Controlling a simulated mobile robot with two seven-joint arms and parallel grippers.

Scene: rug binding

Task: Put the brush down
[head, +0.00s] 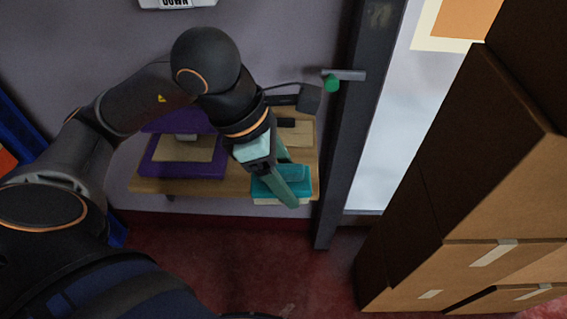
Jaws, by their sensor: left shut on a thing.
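My left gripper (288,190) reaches down over a wooden shelf (232,188) against the wall. Its greenish fingers are shut on a teal block with a pale lower edge, which looks like the brush (267,186). The brush is at the shelf's front right corner, and the fingers and wrist hide part of it. I cannot tell whether its underside touches the shelf. My right gripper is out of view.
A purple object (160,168) with a beige top fills the shelf's left part. A dark box (308,98) sits at the back right. Stacked cardboard boxes (480,190) fill the right side.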

